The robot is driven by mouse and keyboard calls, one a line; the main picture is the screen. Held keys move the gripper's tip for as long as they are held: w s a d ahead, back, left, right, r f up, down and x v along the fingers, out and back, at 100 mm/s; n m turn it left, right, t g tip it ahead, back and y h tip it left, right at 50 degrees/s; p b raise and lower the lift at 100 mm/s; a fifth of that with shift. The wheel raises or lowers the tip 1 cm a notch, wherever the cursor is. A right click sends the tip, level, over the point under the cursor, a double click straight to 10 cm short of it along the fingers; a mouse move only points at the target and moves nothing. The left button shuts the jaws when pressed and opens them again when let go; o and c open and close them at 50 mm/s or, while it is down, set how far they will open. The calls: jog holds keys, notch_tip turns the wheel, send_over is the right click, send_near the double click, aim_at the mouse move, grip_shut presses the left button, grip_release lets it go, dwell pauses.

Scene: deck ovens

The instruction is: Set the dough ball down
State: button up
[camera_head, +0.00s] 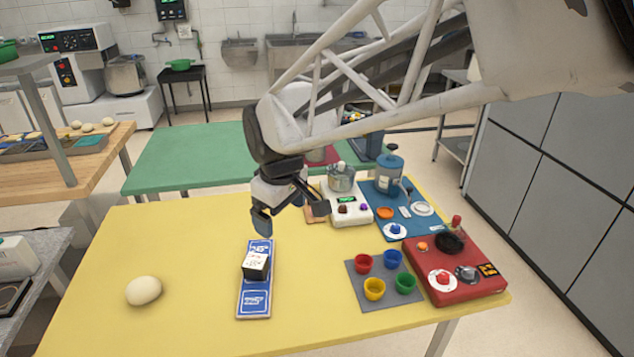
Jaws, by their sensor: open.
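The dough ball (144,291) is a smooth, pale, egg-shaped lump lying on the left part of the yellow table (185,240). My gripper (290,219) is above the table, up and to the right of the dough ball and well apart from it. Its two fingers are spread and nothing shows between them. Below it, a blue and white board (256,303) lies on the table. A small block with a white top and black sides (256,265) stands on the board.
Several coloured cups, including a red cup (363,262), stand on a grey mat (358,293). A red panel (455,290), a blue panel (400,228) and a white scale-like device (347,207) fill the right side. The table around the dough ball is clear.

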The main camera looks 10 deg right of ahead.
jog(key=s+d+m+t, duration=0.1)
jog(key=s+d+m, duration=0.8)
jog(key=s+d, duration=0.5)
jog(key=shift+s+h, duration=0.3)
jog(key=shift+s, duration=1.7)
jog(key=shift+d+f, duration=0.1)
